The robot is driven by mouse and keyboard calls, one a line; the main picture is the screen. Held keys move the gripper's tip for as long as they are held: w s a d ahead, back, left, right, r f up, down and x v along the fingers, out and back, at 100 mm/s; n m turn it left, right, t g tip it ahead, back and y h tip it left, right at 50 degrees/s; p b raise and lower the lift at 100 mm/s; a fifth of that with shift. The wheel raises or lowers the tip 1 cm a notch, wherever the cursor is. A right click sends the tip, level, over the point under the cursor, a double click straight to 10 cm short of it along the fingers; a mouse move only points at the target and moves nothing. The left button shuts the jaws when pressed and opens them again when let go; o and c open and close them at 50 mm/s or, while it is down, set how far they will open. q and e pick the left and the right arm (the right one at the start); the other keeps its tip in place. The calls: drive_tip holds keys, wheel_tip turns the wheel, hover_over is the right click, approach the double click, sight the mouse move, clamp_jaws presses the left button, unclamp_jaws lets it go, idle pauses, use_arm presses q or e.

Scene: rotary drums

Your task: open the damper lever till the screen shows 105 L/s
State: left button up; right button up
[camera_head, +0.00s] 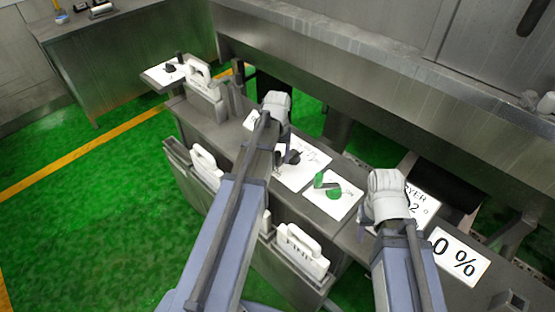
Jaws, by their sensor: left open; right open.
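A green lever or knob (330,190) stands on a white plate on the grey console (325,222). To its left, a dark knob (291,157) stands on another white plate with small unreadable markings. I cannot tell which one is the damper lever. A screen (462,257) at right reads "0 %". A partly hidden screen (424,204) reads "YER" and a 2; no L/s reading is legible. My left gripper (275,106) is over the console left of the dark knob. My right gripper (386,196) is right of the green lever. Both are open, apart from the controls; their fingers are mostly hidden.
A white-handled unit (204,77) and a small dark knob (170,69) are at the console's far left end. White-handled panels (303,254) hang along its front. A steel machine wall (350,75) rises behind. Green floor (95,215) is clear at left.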

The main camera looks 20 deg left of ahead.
use_arm(q)
drive_tip(key=shift+c, duration=0.3)
clamp_jaws()
idle(1.1)
